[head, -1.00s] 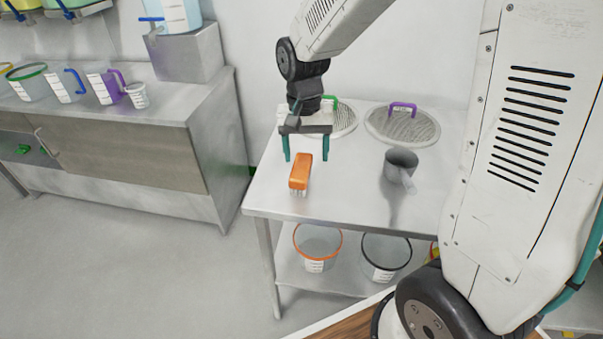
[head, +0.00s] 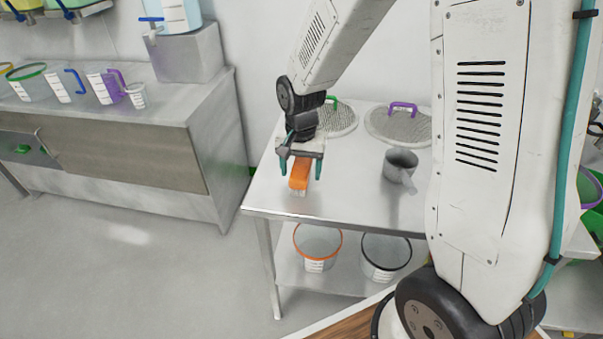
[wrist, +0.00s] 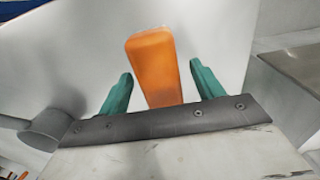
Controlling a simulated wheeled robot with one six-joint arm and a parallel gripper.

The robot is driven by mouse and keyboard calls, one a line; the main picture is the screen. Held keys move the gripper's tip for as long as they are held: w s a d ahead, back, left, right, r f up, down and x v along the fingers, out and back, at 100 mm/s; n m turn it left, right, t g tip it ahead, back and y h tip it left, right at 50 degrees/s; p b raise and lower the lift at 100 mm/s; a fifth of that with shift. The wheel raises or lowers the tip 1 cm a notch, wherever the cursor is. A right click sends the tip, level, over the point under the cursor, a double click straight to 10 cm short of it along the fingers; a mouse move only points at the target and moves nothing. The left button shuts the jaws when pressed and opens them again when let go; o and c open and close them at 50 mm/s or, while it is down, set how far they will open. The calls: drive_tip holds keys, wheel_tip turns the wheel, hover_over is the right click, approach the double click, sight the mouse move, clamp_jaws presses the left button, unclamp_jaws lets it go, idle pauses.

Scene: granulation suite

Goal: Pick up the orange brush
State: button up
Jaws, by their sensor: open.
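The orange brush (head: 299,173) lies on the steel table (head: 345,208) near its front left corner, with pale bristles at its near, lower side. My gripper (head: 300,172) is above the brush with its two teal fingers apart, one on each side of it. In the wrist view the brush (wrist: 154,66) shows between the open fingers (wrist: 160,85), with a gap on both sides. The brush's rear end is hidden under the gripper in the head view.
A grey scoop or jug (head: 400,165) stands on the table to the right. Two round mesh sieves, one with a purple handle (head: 402,107), lie behind. Buckets with an orange rim (head: 318,246) and a black rim (head: 386,256) sit on the lower shelf. Floor at left is clear.

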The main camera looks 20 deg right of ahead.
drive_tip(key=c, duration=1.2)
drive_tip(key=shift+r, duration=0.1)
